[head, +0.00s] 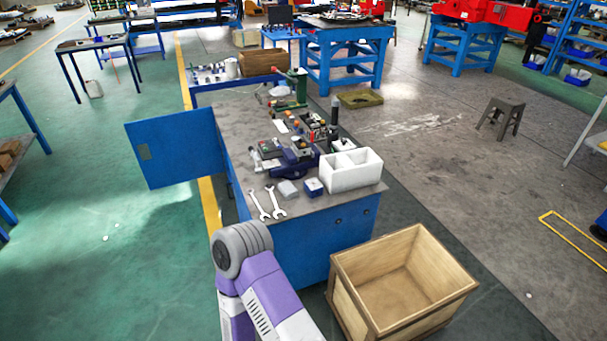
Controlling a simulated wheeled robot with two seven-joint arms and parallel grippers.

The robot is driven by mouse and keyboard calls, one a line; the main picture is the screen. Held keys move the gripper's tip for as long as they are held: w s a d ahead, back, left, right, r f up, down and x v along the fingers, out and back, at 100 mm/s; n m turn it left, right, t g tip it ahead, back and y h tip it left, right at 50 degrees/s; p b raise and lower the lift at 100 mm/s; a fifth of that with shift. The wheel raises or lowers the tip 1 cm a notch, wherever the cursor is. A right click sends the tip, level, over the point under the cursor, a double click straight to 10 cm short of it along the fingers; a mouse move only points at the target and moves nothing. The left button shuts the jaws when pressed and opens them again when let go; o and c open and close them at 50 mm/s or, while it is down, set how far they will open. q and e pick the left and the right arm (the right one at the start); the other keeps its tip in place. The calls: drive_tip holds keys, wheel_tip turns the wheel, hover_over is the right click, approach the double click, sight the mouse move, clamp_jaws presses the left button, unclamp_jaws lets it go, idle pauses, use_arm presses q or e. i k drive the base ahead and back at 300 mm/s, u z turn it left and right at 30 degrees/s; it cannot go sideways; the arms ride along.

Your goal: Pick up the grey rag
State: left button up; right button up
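A small grey block-like item (288,189), which may be the folded grey rag, lies near the front edge of the blue workbench's grey top (235,130). It is too small to tell for sure that it is cloth. A small blue and white box (313,187) stands just right of it, and two wrenches (275,202) lie to its left. One of my arms, purple and grey, rises from the bottom edge in front of the bench. Neither of my grippers shows in the head view.
A white divided bin (350,170) stands at the bench's right front corner. Tools and parts (290,155) crowd the bench behind. A blue cabinet door (177,148) stands open at left. An open wooden crate (345,285) sits on the floor at right front.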

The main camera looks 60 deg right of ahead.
sight(286, 188)
drive_tip(key=z, duration=1)
drive_tip(key=i, duration=1.1)
drive_tip(key=z, duration=1.2)
